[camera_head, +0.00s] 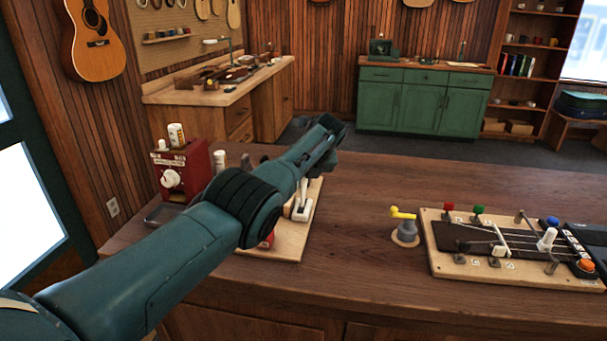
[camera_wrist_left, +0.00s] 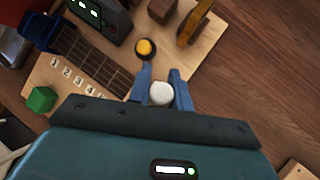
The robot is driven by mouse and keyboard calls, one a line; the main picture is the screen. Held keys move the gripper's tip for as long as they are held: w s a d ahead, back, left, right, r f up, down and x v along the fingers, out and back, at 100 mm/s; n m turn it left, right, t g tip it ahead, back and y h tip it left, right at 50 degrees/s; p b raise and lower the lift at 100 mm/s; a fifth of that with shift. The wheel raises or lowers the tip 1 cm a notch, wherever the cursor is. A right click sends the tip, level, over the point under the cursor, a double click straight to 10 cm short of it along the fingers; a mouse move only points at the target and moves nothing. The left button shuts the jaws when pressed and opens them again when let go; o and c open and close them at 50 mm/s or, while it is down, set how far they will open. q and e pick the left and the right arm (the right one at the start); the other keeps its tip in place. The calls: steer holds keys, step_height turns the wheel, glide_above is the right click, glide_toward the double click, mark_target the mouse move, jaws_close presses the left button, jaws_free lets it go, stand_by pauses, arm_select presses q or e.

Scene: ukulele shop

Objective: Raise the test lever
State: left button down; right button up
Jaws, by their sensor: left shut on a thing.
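The white round knob of the lever (camera_wrist_left: 161,94) is between the two blue fingers of my left gripper (camera_wrist_left: 161,92) in the left wrist view. The gripper is shut on this knob. In the head view the white lever (camera_head: 302,205) stands at the right side of a light wooden board (camera_head: 285,250), below my left gripper (camera_head: 322,145). My arm hides much of this board. In the wrist view the board carries a fretboard strip with numbered tiles (camera_wrist_left: 75,80), a yellow button (camera_wrist_left: 145,48) and a green block (camera_wrist_left: 41,99). My right gripper is out of view.
A red box with a white dial (camera_head: 185,170) stands left of my arm. A grey post with a yellow handle (camera_head: 405,225) and a second board with several levers and knobs (camera_head: 450,265) stand to the right.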

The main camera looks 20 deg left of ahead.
arm_select(q)
steer(key=shift+s+f, duration=0.1)
steer(key=shift+f, duration=0.05)
steer(key=c, duration=1.3)
jaws_free()
steer(key=shift+d+r+p, duration=0.15)
steer(key=shift+r+p, duration=0.15)
steer(key=shift+r, duration=0.2)
steer(key=v, duration=1.2)
steer(key=shift+d+r, duration=0.1)
steer(key=shift+r, duration=0.05)
